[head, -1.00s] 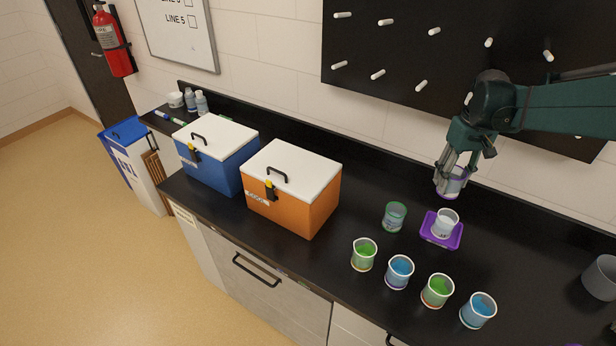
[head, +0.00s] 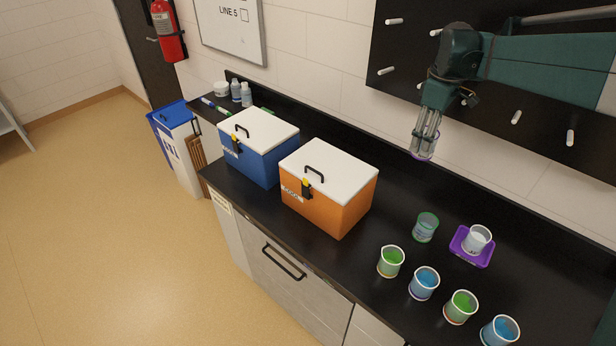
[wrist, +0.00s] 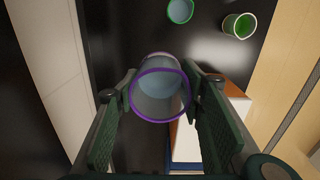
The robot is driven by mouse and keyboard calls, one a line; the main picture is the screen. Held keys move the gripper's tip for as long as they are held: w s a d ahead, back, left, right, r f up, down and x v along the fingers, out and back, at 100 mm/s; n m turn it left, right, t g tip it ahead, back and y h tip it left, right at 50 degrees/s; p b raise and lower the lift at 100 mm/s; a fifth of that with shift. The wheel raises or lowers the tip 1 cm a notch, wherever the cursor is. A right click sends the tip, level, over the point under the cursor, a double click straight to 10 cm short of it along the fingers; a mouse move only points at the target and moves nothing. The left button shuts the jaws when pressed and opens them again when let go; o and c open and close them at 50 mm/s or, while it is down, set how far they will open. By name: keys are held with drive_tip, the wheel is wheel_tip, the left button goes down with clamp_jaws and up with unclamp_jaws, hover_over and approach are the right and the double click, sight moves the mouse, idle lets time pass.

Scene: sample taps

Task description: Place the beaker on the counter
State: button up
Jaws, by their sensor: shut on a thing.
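My gripper (head: 424,141) is shut on a clear beaker (head: 420,154) with a purple rim. In the wrist view the same beaker (wrist: 161,95) sits between the two dark green finger pads, with pale contents visible inside. In the head view the fingers hide most of it. It hangs above the back part of the black counter (head: 393,200), near the wall and behind the orange cooler. The beaker is apart from the counter, though its exact height is hard to tell.
An orange cooler (head: 325,200) and a blue cooler (head: 258,155) stand on the counter. A green-rimmed beaker (head: 426,228), a white beaker on a purple tray (head: 462,253), and several beakers of green or blue liquid (head: 424,284) stand at right. A black peg board (head: 410,60) hangs behind.

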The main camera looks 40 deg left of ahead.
drive_tip(key=w+a+n, duration=0.1)
drive_tip(key=a+n, duration=0.5)
drive_tip(key=a, duration=0.4)
drive_tip(key=shift+a+r+n+p, duration=0.15)
drive_tip(key=shift+n+p, duration=0.25)
wheel_tip(320, 180, down, 24)
drive_tip(key=p, duration=0.1)
idle(0.6)
drive_tip(key=shift+f, duration=2)
drive_tip(key=shift+f, duration=0.15)
drive_tip(key=o, duration=1)
drive_tip(key=shift+c, duration=0.2)
